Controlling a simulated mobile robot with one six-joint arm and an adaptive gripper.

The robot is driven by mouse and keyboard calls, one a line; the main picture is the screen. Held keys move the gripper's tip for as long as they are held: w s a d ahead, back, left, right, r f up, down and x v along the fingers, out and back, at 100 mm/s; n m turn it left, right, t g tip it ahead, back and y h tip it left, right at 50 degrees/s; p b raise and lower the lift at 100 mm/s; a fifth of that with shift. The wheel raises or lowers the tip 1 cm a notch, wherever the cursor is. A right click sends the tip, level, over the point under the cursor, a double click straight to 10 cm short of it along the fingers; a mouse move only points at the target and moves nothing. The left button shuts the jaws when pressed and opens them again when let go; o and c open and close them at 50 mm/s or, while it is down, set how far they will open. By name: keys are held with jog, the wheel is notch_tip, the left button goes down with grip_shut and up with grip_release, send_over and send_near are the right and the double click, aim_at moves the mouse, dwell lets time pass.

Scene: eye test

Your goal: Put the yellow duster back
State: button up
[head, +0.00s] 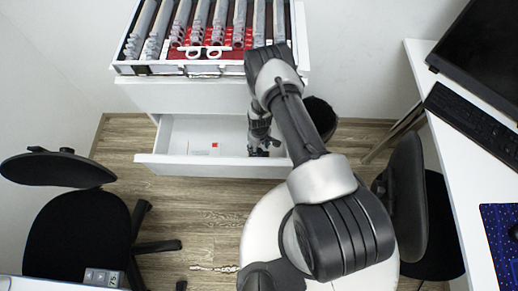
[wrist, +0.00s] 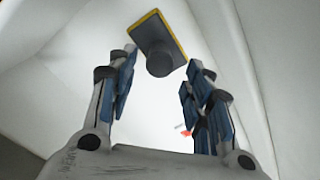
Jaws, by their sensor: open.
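The yellow duster (wrist: 152,33) shows in the wrist view as a dark grey block with a yellow edge and a round grey knob facing my gripper. It is in the white lower drawer (head: 170,160), which stands open in the head view. My gripper (head: 264,148) reaches down into the right part of this drawer. In the wrist view my gripper (wrist: 161,58) is open, with one finger on each side and the duster's knob near the gap between the tips. No grip on the duster shows. In the head view the duster cannot be made out.
A small red and white item (head: 214,145) lies in the drawer. Above, an open upper drawer (head: 180,70) holds several grey racks. A black chair (head: 75,235) stands at left, another (head: 408,190) at right beside a white desk (head: 440,150). A dark bin (head: 322,115) is right of the drawers.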

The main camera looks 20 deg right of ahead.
notch_tip(320, 180, up, 7)
jog(key=p, duration=0.2)
jog(key=shift+r, duration=0.15)
dwell(0.4)
